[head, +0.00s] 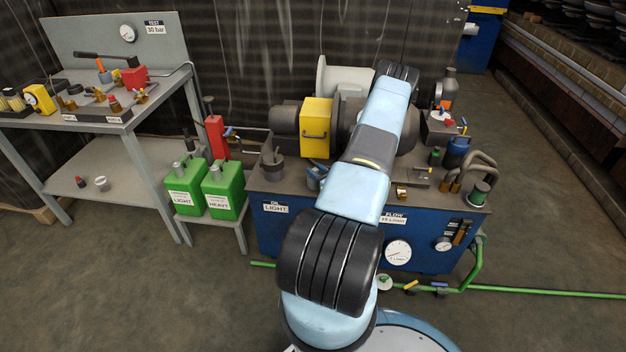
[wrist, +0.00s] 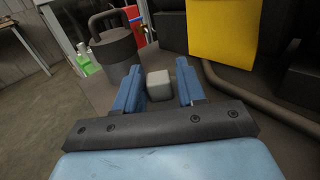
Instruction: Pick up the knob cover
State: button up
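In the wrist view, a small light grey block (wrist: 158,85) with rounded edges sits between the fingers of my gripper (wrist: 160,70). It may be the knob cover, but I cannot be sure. The two blue fingers stand apart, with a narrow gap visible on the block's right side. Contact on its left side is unclear. In the head view, blue finger parts of my gripper (head: 316,174) show low over the left part of the blue bench; my arm hides much around them, and the block is not discernible there.
A dark pot with a handle (wrist: 115,45) stands ahead left of the fingers. A yellow guard (wrist: 222,30) is at upper right, beside a dark pipe (wrist: 250,100). The blue bench (head: 340,225) carries a motor (head: 288,117). Two green cans (head: 224,190) stand left of it.

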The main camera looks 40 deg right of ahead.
grip_shut()
